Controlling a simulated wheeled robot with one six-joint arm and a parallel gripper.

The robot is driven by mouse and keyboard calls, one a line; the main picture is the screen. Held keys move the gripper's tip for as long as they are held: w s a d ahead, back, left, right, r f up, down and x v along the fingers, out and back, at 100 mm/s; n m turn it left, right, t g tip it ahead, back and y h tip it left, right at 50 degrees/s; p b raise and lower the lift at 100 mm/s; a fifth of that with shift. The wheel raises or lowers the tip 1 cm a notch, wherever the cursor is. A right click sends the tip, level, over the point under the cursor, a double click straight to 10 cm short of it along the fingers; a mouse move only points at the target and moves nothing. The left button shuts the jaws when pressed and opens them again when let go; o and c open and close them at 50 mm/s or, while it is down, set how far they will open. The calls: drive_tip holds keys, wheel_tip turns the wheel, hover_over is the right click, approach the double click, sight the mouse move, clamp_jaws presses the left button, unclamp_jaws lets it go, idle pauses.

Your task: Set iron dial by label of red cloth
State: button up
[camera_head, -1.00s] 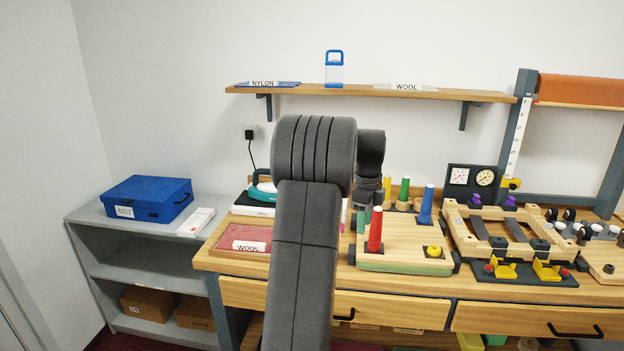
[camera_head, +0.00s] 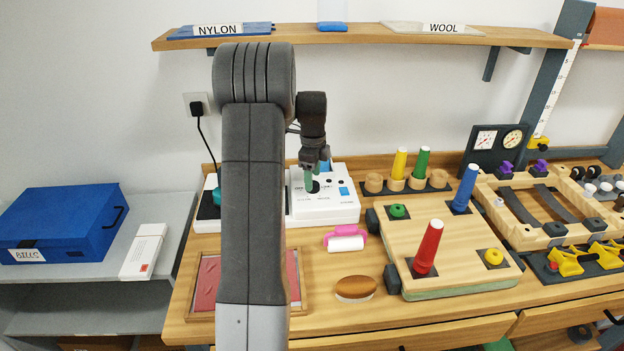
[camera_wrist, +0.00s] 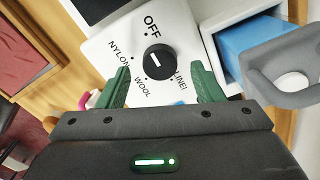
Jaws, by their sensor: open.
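The white iron station (camera_head: 335,207) stands at the back of the bench. Its black dial (camera_wrist: 160,67) has a short white mark and is ringed by the words OFF, NYLON, WOOL and LINEN. My gripper (camera_head: 309,184) has green fingers and is over the dial. In the wrist view my gripper (camera_wrist: 160,88) is open, a finger each side of the dial, apart from it. The red cloth (camera_head: 207,284) lies in a wooden tray at left, partly behind my arm; its label is hidden now, but read WOOL a second ago.
A shelf (camera_head: 350,36) above holds a blue cloth (camera_head: 262,29) labelled NYLON and a pale cloth (camera_head: 398,27) labelled WOOL. A pink-handled roller (camera_head: 346,240), a brown brush (camera_head: 355,288) and a peg board (camera_head: 445,230) stand right of the tray.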

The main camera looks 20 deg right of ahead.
drive_tip(key=shift+w+f, duration=0.1)
drive_tip(key=shift+f, duration=0.95)
drive_tip(key=c, duration=1)
